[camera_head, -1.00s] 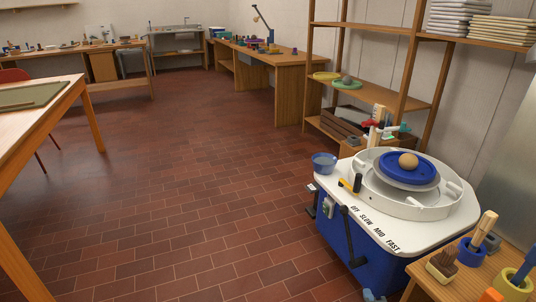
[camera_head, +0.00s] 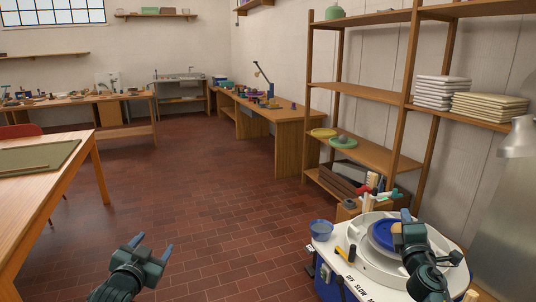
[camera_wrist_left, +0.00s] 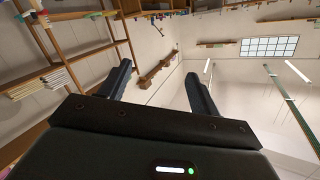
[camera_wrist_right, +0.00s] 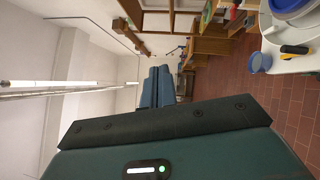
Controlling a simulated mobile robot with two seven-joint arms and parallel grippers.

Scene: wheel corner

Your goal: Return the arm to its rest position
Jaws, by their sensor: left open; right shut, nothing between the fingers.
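My left gripper (camera_head: 152,251) is raised over the tiled floor at the lower left of the head view. Its two fingers are apart and nothing is between them; they also show apart in the left wrist view (camera_wrist_left: 160,85). My right gripper (camera_head: 405,218) is in front of the pottery wheel in the head view and hides part of it. In the right wrist view its fingers (camera_wrist_right: 158,88) are together and hold nothing. A tan ball (camera_head: 397,238) on the blue wheel head (camera_head: 382,234) is partly hidden behind the right gripper.
The white-topped wheel (camera_head: 330,246) carries a blue bowl (camera_head: 321,229) and a yellow-black tool (camera_head: 351,252). A wooden shelf (camera_head: 375,92) stands behind it. A work table (camera_head: 30,190) stands at the left. The tiled floor (camera_head: 200,180) between is clear.

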